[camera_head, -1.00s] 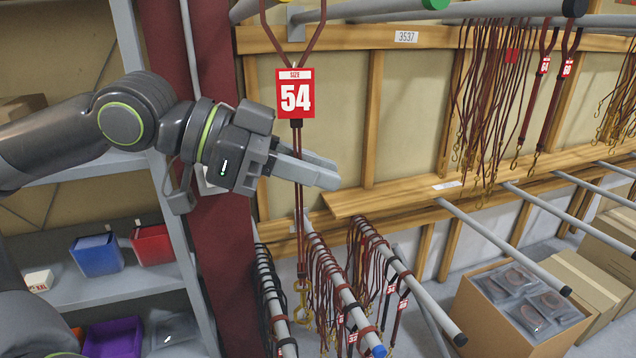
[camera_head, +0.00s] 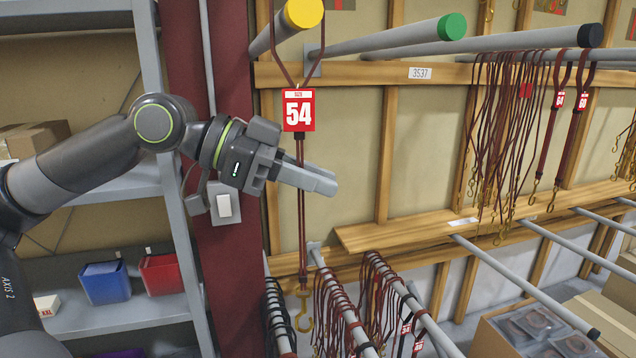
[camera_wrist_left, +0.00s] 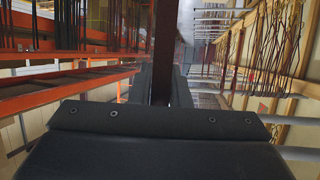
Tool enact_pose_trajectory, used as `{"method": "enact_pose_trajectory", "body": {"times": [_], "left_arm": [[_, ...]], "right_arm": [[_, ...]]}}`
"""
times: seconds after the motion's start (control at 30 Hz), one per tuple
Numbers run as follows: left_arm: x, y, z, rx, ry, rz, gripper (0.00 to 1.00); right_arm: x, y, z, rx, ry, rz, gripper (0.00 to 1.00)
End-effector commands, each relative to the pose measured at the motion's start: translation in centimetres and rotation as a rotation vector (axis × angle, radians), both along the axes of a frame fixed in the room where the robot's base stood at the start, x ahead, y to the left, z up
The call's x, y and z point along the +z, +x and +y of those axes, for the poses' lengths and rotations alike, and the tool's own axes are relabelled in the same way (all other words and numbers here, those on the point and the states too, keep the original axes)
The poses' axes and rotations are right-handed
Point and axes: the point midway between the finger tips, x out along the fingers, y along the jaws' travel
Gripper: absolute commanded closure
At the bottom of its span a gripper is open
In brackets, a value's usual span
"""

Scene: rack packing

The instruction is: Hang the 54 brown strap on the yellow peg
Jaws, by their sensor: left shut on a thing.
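The brown strap (camera_head: 302,215) hangs upright, with a red size 54 tag (camera_head: 298,110) near its top and a brass hook (camera_head: 304,312) at its bottom. Its upper loop spreads wide and leaves the top of the head view. The yellow peg's round end (camera_head: 303,13) shows between the two loop strands; whether the loop is around the peg or in front of it, I cannot tell. My left gripper (camera_head: 318,181) is shut on the strap below the tag. The strap (camera_wrist_left: 165,50) also shows between the fingers in the left wrist view. My right gripper is not in view.
A green-ended peg (camera_head: 452,27) and a black-ended peg (camera_head: 590,36) lie to the right. Lower rails (camera_head: 345,312) hold several straps beneath the gripper. A maroon post (camera_head: 233,270) and a grey shelf (camera_head: 120,312) stand at left. A box of packets (camera_head: 490,340) is at lower right.

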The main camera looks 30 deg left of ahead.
Motion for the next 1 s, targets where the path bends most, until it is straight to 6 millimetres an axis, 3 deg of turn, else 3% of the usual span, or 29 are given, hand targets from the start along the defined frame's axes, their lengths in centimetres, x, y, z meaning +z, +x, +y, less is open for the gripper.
{"method": "enact_pose_trajectory", "body": {"times": [0.3,0.63,1.0], "left_arm": [[-0.1,1.3,1.5,0.001,-0.002,0.002,1.00],[-1.9,1.9,2.2,-0.001,-0.002,-0.001,1.00],[-2.5,2.0,2.4,0.000,-0.002,-0.001,1.00]], "right_arm": [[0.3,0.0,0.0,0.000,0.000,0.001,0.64],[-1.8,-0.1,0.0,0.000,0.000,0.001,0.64],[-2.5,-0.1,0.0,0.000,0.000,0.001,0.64]]}}
